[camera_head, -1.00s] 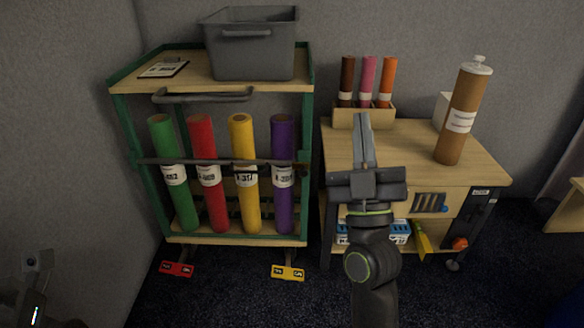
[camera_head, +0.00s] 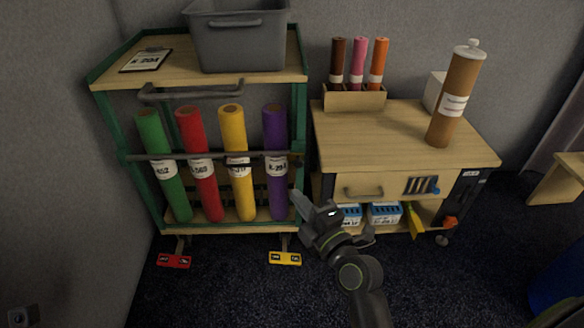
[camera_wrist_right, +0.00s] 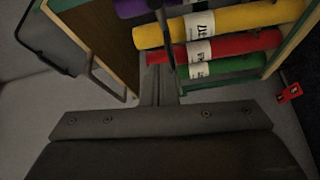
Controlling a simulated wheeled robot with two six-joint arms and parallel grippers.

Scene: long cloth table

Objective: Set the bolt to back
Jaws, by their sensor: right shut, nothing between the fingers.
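A dark bar (camera_head: 205,156) runs across the front of the green-framed cart, with a small fitting (camera_head: 297,160) at its right end by the post. I cannot tell whether this fitting is the bolt or how it is set. Behind the bar stand a green roll (camera_head: 164,166), a red roll (camera_head: 200,165), a yellow roll (camera_head: 238,165) and a purple roll (camera_head: 276,163). My right gripper (camera_head: 299,200) is shut and empty, pointing up-left beside the cart's lower right post. In the right wrist view its fingers (camera_wrist_right: 160,82) are together near the bar. My left gripper is out of view.
A grey bin (camera_head: 240,45) and a clipboard (camera_head: 146,60) are on the cart top (camera_head: 180,72). A red pedal (camera_head: 174,261) and a yellow pedal (camera_head: 285,258) are at its base. A wooden desk (camera_head: 400,130) with a brown roll (camera_head: 454,95) stands to the right.

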